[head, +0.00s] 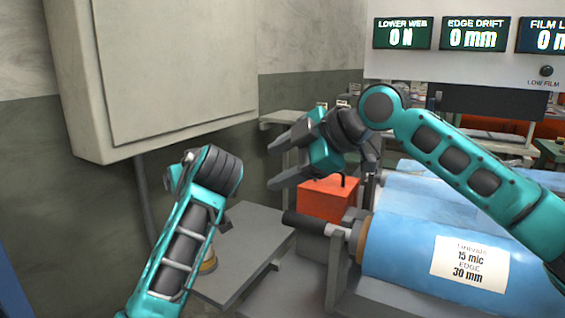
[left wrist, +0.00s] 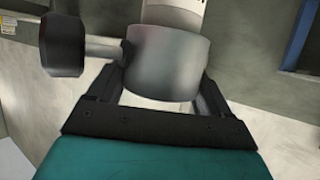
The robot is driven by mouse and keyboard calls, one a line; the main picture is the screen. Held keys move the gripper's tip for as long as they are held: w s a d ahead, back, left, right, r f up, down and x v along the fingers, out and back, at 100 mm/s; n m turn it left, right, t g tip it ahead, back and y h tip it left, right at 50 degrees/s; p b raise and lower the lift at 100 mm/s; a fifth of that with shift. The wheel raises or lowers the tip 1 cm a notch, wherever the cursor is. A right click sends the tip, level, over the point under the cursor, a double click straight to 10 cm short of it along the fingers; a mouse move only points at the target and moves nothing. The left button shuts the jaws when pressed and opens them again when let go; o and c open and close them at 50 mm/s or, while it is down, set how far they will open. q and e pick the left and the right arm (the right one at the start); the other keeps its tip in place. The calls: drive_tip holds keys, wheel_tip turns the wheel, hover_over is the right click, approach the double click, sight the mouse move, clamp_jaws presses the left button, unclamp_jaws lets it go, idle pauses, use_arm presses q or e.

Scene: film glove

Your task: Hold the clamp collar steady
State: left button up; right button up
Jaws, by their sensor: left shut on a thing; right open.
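In the left wrist view, my left gripper (left wrist: 160,100) has one finger on each side of a grey metal cylinder, which I take as the clamp collar (left wrist: 168,62). A short rod with a black knob (left wrist: 62,45) sticks out from the collar's left side. In the head view, my left arm hides the collar and the left fingers; only a brass-coloured ring (head: 208,263) shows beside the forearm, above a grey plate. My right gripper (head: 275,163) is open and empty, its dark fingers pointing left, above and left of the orange block.
An orange block (head: 327,197) stands behind a black handle (head: 304,222) on the shaft of a blue film roll (head: 400,243). A grey plate (head: 245,238) lies left of the roll. A large wall cabinet (head: 170,70) hangs at upper left. Displays read 0 N and 0 mm.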

use_arm(q)
drive_tip(key=shift+d+f, duration=0.1)
drive_tip(key=o, duration=1.4)
